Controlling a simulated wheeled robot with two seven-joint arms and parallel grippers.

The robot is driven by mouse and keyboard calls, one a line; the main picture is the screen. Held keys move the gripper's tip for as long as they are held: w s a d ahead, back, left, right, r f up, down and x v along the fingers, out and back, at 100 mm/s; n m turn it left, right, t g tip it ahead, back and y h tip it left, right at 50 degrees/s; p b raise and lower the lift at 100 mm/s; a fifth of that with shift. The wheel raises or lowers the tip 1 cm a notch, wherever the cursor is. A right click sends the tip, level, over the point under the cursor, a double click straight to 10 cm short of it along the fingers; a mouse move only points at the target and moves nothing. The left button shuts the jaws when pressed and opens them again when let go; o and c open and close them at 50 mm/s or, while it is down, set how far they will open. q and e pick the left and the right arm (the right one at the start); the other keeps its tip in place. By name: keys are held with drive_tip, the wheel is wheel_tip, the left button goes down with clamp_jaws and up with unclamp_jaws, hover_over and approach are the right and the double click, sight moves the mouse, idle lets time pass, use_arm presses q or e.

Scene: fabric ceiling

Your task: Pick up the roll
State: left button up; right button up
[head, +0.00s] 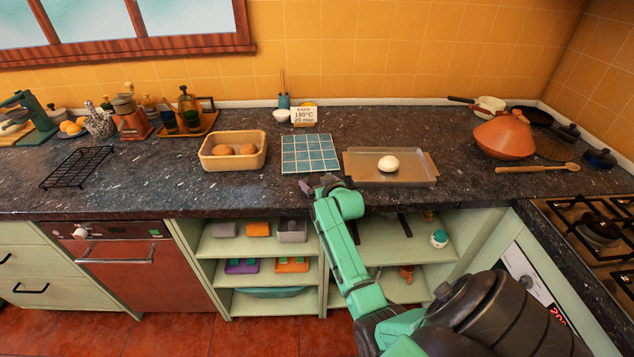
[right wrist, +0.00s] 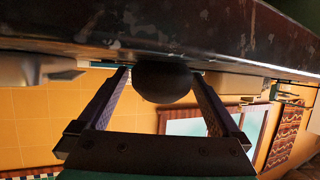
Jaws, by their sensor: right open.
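Two brown round rolls (head: 236,149) sit in a tan rectangular box (head: 206,160) on the counter. A pale, round roll-like piece (head: 388,163) lies on a metal tray (head: 416,177) to the right. My right gripper (head: 318,185) is at the counter's front edge, before the blue tiled mat, between box and tray and apart from both. In the right wrist view, its two fingers (right wrist: 160,76) are spread. A dark round shape (right wrist: 163,84) shows between them; I cannot tell what it is or whether it touches them. My left gripper is out of view.
The blue tiled mat (head: 309,154) lies bare between box and tray. A small sign (head: 304,116) stands behind it. A wire rack (head: 78,167) lies left; an orange pot (head: 504,135) and wooden spoon (head: 540,168) lie right. Open shelves (head: 340,281) are below the counter.

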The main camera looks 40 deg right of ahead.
drive_tip(key=c, duration=1.2)
drive_tip(key=shift+c, duration=0.2)
